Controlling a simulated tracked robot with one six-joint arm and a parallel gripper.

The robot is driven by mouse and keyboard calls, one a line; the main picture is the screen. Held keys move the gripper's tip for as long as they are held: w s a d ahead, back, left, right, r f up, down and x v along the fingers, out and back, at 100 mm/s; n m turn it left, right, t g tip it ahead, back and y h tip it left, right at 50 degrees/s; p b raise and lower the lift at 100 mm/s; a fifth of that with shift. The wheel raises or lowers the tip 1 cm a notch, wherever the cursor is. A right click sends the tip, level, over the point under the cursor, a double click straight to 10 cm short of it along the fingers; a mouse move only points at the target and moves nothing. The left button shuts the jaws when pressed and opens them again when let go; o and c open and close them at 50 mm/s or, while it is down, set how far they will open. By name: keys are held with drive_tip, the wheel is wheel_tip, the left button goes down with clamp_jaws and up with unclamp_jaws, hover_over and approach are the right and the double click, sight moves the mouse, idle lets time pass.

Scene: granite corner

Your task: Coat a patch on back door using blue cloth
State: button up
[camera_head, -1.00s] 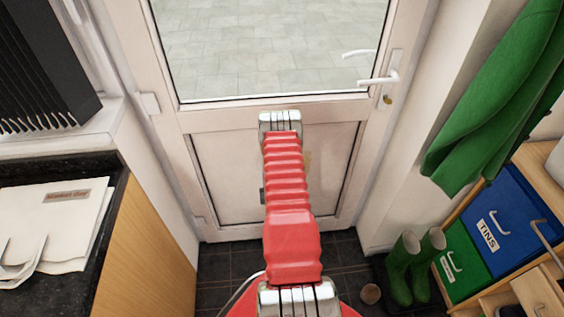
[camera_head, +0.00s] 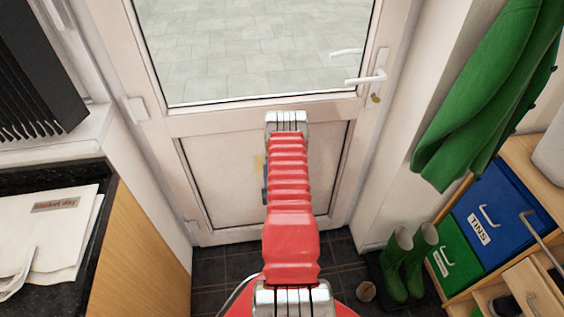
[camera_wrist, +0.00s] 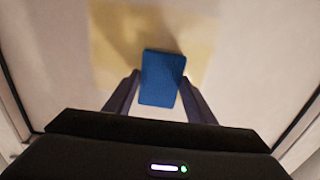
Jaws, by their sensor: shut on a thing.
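The blue cloth (camera_wrist: 163,70) is a small folded block between the two dark fingers of my gripper (camera_wrist: 159,86) in the wrist view. The gripper is shut on it. It is in front of the lower panel of the white back door (camera_head: 225,185); I cannot tell whether it touches. A pale yellow patch (camera_wrist: 112,38) shows on the panel behind and on both sides of the cloth. In the head view a bit of the patch (camera_head: 258,162) shows just left of my red arm. The arm hides most of the gripper and cloth there.
The door has a glass pane (camera_head: 260,45) and a handle (camera_head: 368,80) at right. Green boots (camera_head: 405,265), a green coat (camera_head: 485,90) and drawers (camera_head: 490,215) are at right. Dark floor tiles show below the door.

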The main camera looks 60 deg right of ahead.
drive_tip(key=shift+s+d, duration=1.35)
drive_tip(key=shift+d, duration=0.1)
drive_tip(key=shift+s+d, duration=0.55)
drive_tip(key=shift+s, duration=0.2)
drive_tip(key=shift+s+d, duration=0.55)
drive_tip(key=shift+s, duration=0.2)
drive_tip(key=s+d, duration=0.2)
drive_tip(key=shift+s+d, duration=0.25)
drive_tip(key=shift+s, duration=0.15)
drive_tip(key=shift+a, duration=0.1)
